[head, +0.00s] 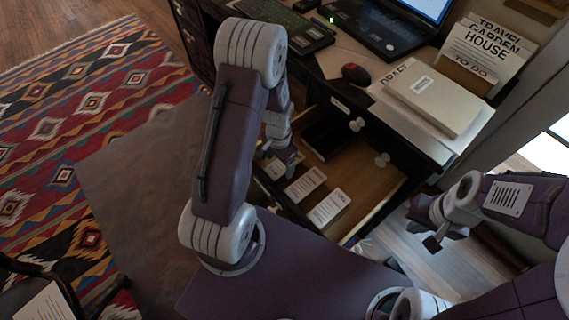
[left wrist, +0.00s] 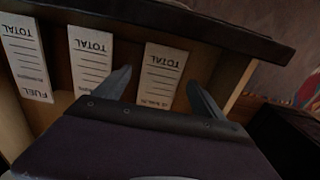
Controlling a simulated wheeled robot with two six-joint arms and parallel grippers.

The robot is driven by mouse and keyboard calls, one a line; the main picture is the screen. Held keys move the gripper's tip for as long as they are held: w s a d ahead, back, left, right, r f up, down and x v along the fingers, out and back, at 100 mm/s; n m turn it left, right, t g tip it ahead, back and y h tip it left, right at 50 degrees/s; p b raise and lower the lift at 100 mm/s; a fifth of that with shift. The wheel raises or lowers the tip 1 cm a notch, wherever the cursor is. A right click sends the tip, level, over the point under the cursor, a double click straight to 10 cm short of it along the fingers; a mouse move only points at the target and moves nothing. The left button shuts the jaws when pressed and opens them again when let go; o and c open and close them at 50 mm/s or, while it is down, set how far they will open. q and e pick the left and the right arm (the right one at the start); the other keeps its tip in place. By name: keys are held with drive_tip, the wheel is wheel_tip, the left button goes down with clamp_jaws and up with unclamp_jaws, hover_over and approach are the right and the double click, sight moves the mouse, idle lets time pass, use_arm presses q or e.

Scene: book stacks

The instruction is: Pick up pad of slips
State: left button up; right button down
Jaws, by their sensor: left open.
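Three pads of white slips lie in a row in an open wooden drawer. In the head view, one pad (head: 274,168) is partly hidden by my left gripper (head: 284,158), a middle pad (head: 305,185) is clear, and another pad (head: 329,207) lies nearest the drawer's right part. In the left wrist view, my left gripper (left wrist: 160,78) is open, its fingers apart on either side of the end pad (left wrist: 165,72). The pad marked TOTAL (left wrist: 90,58) and the FUEL pad (left wrist: 27,58) lie to its left. Contact cannot be told. My right gripper (head: 430,224) hangs away from the drawer.
The drawer (head: 374,184) is bare on its right side. Its edge (left wrist: 200,25) runs close past the pads. The desk above holds a laptop (head: 385,30), a mouse (head: 356,74), a white boxed book (head: 437,97) and sign cards (head: 487,48). A patterned rug (head: 100,100) lies left.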

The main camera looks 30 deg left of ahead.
use_arm(q)
drive_tip(key=c, duration=1.5)
drive_tip(key=r, duration=0.1)
drive_tip(key=r+p, duration=0.1)
drive_tip(key=r, duration=0.1)
drive_tip(key=r+p, duration=0.1)
drive_tip(key=r, duration=0.1)
drive_tip(key=shift+w+d, duration=0.1)
drive_tip(key=shift+d, duration=0.2)
drive_tip(key=shift+c, duration=0.2)
drive_tip(key=d+r+p, duration=0.3)
drive_tip(key=d+r, duration=0.3)
drive_tip(key=d, duration=0.5)
wheel_tip(320, 180, up, 12)
drive_tip(key=n, duration=0.5)
hover_over(282, 167)
drive_tip(key=w+d, duration=0.2)
drive_tip(key=d, duration=0.2)
wheel_tip(282, 167, up, 9)
drive_tip(key=s+p, duration=0.1)
drive_tip(key=p, duration=1.6)
drive_tip(key=shift+s+a+f, duration=0.15)
drive_tip(key=shift+s+a, duration=0.05)
